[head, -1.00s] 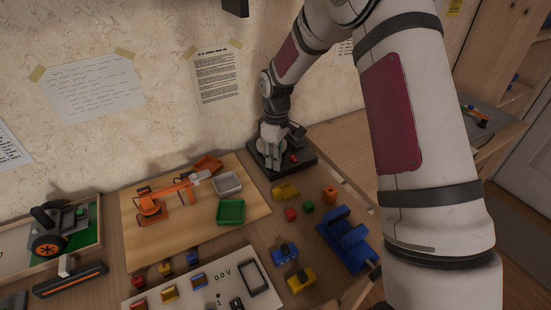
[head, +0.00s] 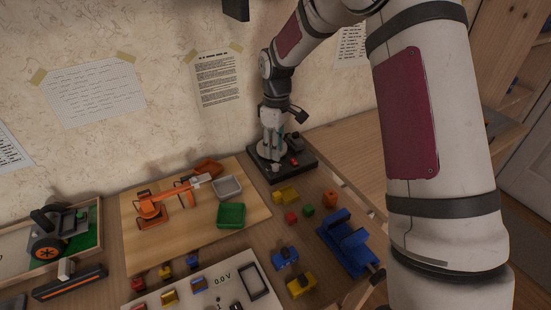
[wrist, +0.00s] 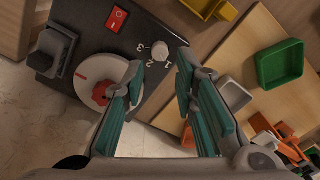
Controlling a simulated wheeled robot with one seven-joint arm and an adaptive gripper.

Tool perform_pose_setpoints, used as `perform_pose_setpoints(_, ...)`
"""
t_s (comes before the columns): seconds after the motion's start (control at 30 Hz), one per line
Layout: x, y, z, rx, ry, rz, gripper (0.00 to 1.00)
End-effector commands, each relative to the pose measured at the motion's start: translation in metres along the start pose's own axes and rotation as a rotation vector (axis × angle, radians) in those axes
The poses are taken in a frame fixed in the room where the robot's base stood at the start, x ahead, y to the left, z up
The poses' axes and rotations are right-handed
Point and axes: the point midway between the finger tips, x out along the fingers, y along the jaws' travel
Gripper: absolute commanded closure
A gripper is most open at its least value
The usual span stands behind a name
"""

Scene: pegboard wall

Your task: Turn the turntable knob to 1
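The black turntable base (head: 306,168) stands against the wall at the back right of the bench. In the wrist view its small white knob (wrist: 160,50) sits beside the printed digits 1, 2 and 3; which digit it points at is too small to tell. The pale platter (wrist: 85,80) with a red piece (wrist: 102,92) on it and a red switch (wrist: 117,19) are on the same base. My gripper (wrist: 162,66) is open, its teal fingers apart with the knob visible between and just beyond their tips. In the head view my gripper (head: 272,158) points down over the base; contact cannot be told.
A wooden board with an orange toy arm (head: 160,207), a grey tray (head: 228,187) and a green tray (head: 231,215) lies left of the base. Small blocks (head: 292,217) and a blue vise (head: 347,243) stand in front. The wall is close behind.

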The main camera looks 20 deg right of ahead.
Motion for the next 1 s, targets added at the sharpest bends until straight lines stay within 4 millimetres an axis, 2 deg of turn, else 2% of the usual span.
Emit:
perform_pose_setpoints(0.1, -0.026, 0.001, 0.000, 0.000, 0.003, 0.003, 0.74)
perform_pose_setpoints(0.3, -0.054, 0.000, -0.001, -0.001, 0.001, 0.001, 0.74)
perform_pose_setpoints(0.5, -0.064, 0.000, -0.001, -0.001, 0.001, 0.000, 0.74)
perform_pose_setpoints(0.83, -0.068, -0.002, 0.001, 0.002, 0.001, 0.003, 0.74)
perform_pose_setpoints(0.93, -0.083, -0.009, 0.007, 0.019, 0.004, 0.019, 0.74)
perform_pose_setpoints(1.0, -0.103, -0.019, 0.016, 0.044, 0.007, 0.038, 0.74)
